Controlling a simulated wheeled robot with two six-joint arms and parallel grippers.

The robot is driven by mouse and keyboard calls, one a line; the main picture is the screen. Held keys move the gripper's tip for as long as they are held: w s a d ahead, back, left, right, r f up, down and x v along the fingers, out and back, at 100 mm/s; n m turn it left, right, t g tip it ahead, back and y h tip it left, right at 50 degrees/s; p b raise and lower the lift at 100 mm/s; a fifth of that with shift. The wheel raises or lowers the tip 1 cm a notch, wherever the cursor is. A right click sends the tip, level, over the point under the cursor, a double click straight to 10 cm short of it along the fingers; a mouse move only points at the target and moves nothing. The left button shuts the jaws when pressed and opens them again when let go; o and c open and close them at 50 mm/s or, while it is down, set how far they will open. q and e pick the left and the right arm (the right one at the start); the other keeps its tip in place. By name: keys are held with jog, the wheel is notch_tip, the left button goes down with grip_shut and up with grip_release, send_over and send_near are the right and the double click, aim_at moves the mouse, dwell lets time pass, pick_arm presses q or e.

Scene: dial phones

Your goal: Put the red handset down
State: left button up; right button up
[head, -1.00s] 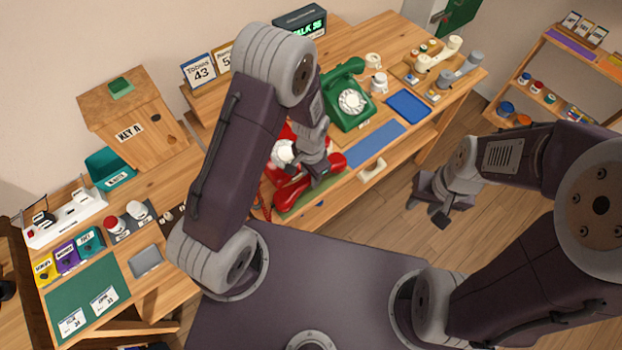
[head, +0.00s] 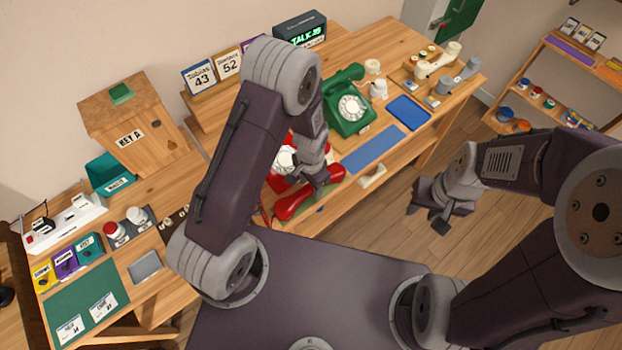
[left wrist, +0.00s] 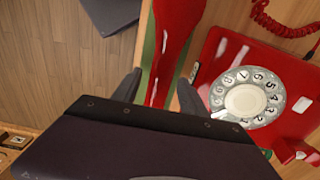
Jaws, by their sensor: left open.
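The red handset (head: 292,205) lies on the green mat (left wrist: 151,52) in front of the red dial phone (left wrist: 289,75). In the left wrist view the handset (left wrist: 174,40) runs up the picture, level with the gap between my fingers. My left gripper (head: 318,183) is over the handset, its jaws (left wrist: 160,90) open with a finger on either side. Whether a finger touches the handset I cannot tell. In the head view my left arm hides much of the red phone. My right gripper (head: 432,213) hangs open and empty over the floor, right of the table.
A green dial phone (head: 348,104) stands to the right of the red one, with a blue mat (head: 373,150) before it. A blue tray (head: 408,112) lies further right. The coiled red cord (left wrist: 282,22) is near the handset. A wooden key box (head: 135,125) stands left.

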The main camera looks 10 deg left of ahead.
pick_arm(q)
notch_tip(320, 180, up, 12)
jog(key=s+a+r+n+t, duration=0.1)
jog(key=s+a+r+n, duration=0.3)
jog(key=s+a+n, duration=0.3)
jog(key=shift+s+r+n, duration=0.35)
jog(key=shift+s+n, duration=0.05)
jog(key=shift+s, duration=0.2)
jog(key=shift+s+a, duration=0.1)
jog(key=shift+a, duration=0.05)
jog(key=shift+o, duration=0.4)
dwell(2.3)
